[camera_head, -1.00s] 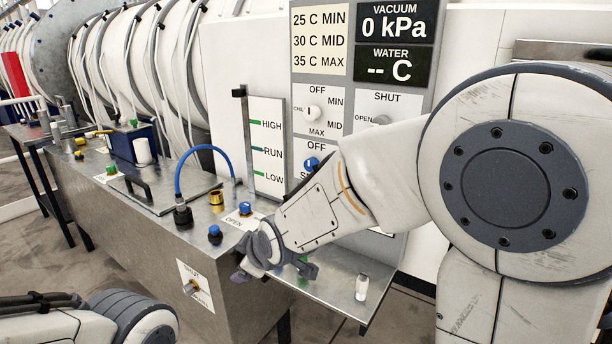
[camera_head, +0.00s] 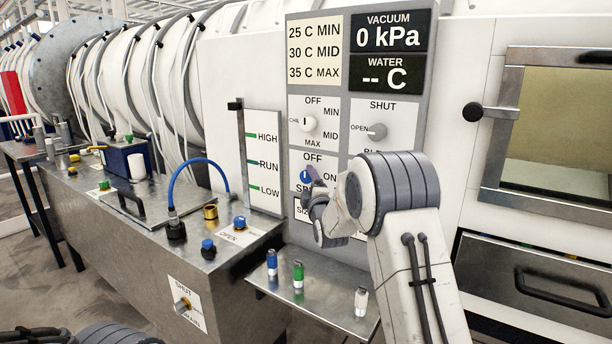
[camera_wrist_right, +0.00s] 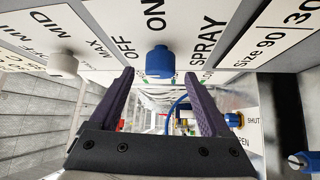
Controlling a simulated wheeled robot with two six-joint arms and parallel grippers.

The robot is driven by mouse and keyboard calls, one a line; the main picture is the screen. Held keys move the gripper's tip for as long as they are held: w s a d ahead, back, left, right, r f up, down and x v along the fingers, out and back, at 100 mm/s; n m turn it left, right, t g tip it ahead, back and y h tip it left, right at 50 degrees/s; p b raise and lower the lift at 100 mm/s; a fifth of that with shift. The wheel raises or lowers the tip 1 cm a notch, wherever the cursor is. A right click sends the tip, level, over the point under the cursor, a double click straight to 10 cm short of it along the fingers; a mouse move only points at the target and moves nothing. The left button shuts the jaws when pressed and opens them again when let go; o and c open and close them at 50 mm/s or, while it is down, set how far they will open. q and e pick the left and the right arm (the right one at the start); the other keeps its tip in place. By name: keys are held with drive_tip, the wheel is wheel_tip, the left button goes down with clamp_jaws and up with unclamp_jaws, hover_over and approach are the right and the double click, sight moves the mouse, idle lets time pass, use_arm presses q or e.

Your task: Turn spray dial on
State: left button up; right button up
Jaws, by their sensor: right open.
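The blue spray dial (camera_head: 306,176) is on the upright control panel, below OFF and left of ON, partly beside my gripper. It shows as a blue knob (camera_wrist_right: 159,63) in the right wrist view; which label it points to I cannot tell surely. My right gripper (camera_head: 318,188) is just in front of the dial. In the right wrist view its two dark purple fingers (camera_wrist_right: 159,84) are apart, one on each side of the dial, with nothing gripped. Whether they touch it I cannot tell. My left gripper is not in view.
A white heat dial (camera_head: 308,123) and a grey valve knob (camera_head: 377,131) sit above on the panel. Blue, green (camera_head: 298,274) and white (camera_head: 361,300) small cylinders stand on the shelf below. A blue hose (camera_head: 187,163) arches at left.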

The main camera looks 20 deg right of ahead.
sight(307, 178)
drive_tip(key=shift+w+d+r+p, duration=0.1)
drive_tip(key=shift+w+d+p, duration=0.1)
drive_tip(key=shift+w, duration=0.85)
drive_tip(key=shift+w+d+r+p, duration=0.1)
drive_tip(key=shift+w+p, duration=0.05)
drive_tip(key=shift+w, duration=0.85)
